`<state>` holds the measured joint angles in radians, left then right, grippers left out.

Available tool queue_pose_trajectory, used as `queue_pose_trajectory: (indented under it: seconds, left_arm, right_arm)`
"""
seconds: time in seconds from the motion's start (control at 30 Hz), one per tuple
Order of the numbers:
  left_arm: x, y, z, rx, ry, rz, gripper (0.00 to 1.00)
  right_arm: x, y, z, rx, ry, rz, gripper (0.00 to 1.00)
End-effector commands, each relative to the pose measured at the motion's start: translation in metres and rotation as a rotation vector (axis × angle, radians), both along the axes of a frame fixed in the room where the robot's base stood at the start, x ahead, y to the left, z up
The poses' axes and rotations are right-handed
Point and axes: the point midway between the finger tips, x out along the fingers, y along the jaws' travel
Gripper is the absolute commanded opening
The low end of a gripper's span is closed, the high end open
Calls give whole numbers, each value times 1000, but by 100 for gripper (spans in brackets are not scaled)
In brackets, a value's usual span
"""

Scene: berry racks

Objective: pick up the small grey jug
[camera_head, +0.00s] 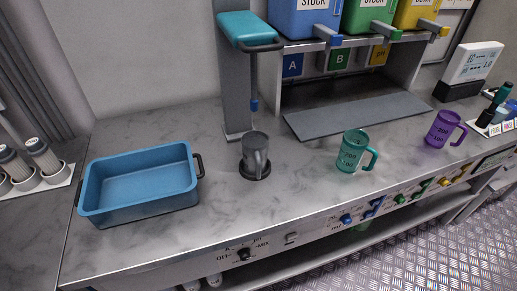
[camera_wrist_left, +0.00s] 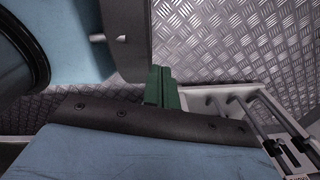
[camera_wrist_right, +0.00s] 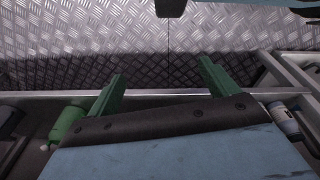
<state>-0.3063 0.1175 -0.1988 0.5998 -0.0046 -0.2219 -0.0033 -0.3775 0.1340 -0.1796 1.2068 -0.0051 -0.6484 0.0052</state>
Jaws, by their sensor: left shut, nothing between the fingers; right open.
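The small grey jug (camera_head: 255,150) stands upright on a round black base (camera_head: 254,170) in the middle of the counter, in the head view. Its handle faces the front. A teal-topped dispenser (camera_head: 249,28) with a hanging rod stands just behind it. Neither gripper shows in the head view. My left gripper (camera_wrist_left: 161,87) shows in its wrist view with its green fingers together and nothing between them. My right gripper (camera_wrist_right: 161,83) shows in its wrist view with its green fingers spread apart and empty. The jug is in neither wrist view.
A blue tray (camera_head: 135,206), empty, sits left of the jug. A green jug (camera_head: 351,152) and a purple jug (camera_head: 439,130) stand to the right. Coloured stock bins (camera_head: 303,18) are at the back. The counter around the grey jug's front is clear.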

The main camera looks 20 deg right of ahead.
Motion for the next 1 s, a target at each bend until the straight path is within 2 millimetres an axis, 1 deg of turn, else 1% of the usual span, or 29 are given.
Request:
queue_pose_trajectory:
  seconds: [0.03, 0.07, 0.1, 0.17, 0.2, 0.27, 0.3, 0.43, 0.5, 0.57, 0.63, 0.67, 0.7, 0.73, 0.8, 0.9, 1.0]
  left_arm:
    - [-3, -4, 12, -5, 3, 2, 0]
    - [-3, -6, 16, -8, 4, 3, 0]
    - [-2, -8, 20, -11, 2, 3, 0]
    - [0, -12, 28, -15, -3, 5, 0]
    - [4, -13, 33, -18, -8, 6, 0]
    - [9, -16, 40, -21, -17, 6, 0]
    - [14, -17, 44, -23, -24, 7, 0]
    - [24, -19, 55, -28, -41, 8, 0]
    - [24, -20, 60, -29, -43, 9, 0]
    - [24, -21, 65, -30, -43, 9, 0]
    - [23, -24, 70, -33, -41, 10, 0]
    - [23, -25, 72, -35, -40, 11, 0]
    - [22, -26, 76, -37, -38, 12, 0]
    - [21, -28, 79, -39, -38, 13, 0]
    - [18, -32, 80, -43, -34, 16, 0]
    - [14, -35, 81, -48, -28, 18, 0]
    - [13, -36, 82, -48, -26, 19, 0]
  right_arm:
    - [16, 5, 31, 6, -21, -5, 86]
    - [24, 7, 46, 9, -28, -7, 86]
    - [35, 11, 67, 12, -39, -9, 86]
    - [48, 15, 100, 16, -53, -13, 86]
    - [56, 18, 122, 19, -63, -16, 86]
    - [65, 21, 154, 24, -76, -19, 86]
    - [70, 23, 174, 26, -85, -21, 86]
    - [80, 28, 231, 33, -108, -26, 86]
    - [84, 29, 260, 36, -127, -28, 86]
    - [89, 30, 283, 37, -146, -30, 86]
    - [97, 30, 312, 39, -185, -32, 86]
    - [103, 30, 326, 41, -211, -31, 86]
    - [114, 31, 348, 44, -264, -29, 86]
    - [127, 32, 365, 49, -318, -26, 86]
    - [154, 35, 387, 65, -426, -20, 86]
    - [190, 41, 413, 102, -572, -7, 86]
    - [221, 46, 436, 151, -705, 19, 86]
